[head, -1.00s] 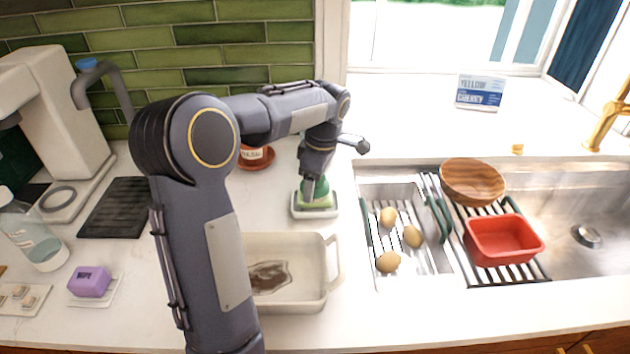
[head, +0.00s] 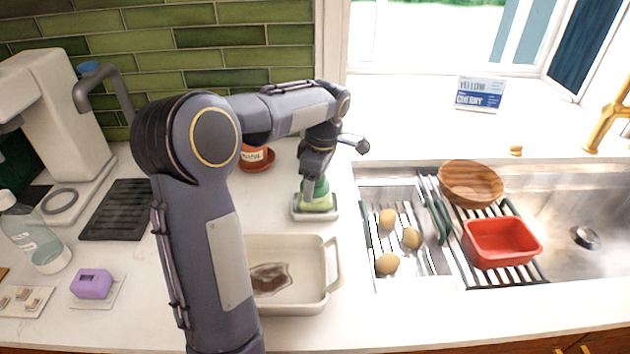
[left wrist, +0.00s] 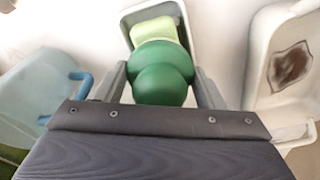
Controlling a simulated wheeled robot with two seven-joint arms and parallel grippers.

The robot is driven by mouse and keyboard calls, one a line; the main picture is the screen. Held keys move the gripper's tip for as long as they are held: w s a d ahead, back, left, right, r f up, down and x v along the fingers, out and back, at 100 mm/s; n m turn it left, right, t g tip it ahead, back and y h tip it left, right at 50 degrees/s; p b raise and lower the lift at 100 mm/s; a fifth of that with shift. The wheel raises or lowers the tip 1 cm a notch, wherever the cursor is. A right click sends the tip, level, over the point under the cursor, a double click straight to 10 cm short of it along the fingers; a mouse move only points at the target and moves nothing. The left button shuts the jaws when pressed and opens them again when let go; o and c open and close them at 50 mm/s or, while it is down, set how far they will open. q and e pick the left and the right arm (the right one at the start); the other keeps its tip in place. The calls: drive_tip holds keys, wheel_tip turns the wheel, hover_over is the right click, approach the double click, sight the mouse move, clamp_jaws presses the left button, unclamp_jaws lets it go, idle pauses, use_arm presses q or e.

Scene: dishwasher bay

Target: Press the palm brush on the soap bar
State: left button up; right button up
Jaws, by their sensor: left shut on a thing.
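The palm brush (left wrist: 163,78) is dark green with a round knob. My left gripper (left wrist: 163,90) is shut on it, one finger on each side. A light green soap bar (left wrist: 155,32) lies in a white dish (left wrist: 186,47) under the brush. In the head view the brush (head: 317,187) is upright over the light green bar (head: 317,203), in the dish (head: 300,213); my left gripper (head: 312,178) comes down on it from above. The brush looks to be at the bar, but its underside is hidden, so I cannot tell if they touch. My right gripper is not in view.
A cream baking dish (head: 328,285) with a brown stain is in front of the soap dish. A terracotta pot (head: 252,160) stands behind my arm. The sink rack at right holds potatoes (head: 387,219), a wooden bowl (head: 470,182) and a red tub (head: 502,242). A purple block (head: 92,284) is at left.

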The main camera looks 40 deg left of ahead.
use_arm(q)
drive_tip(key=shift+r+p, duration=2.3)
drive_tip(key=shift+r, duration=0.75)
drive_tip(key=shift+s+f, duration=0.1)
drive_tip(key=shift+s, duration=0.05)
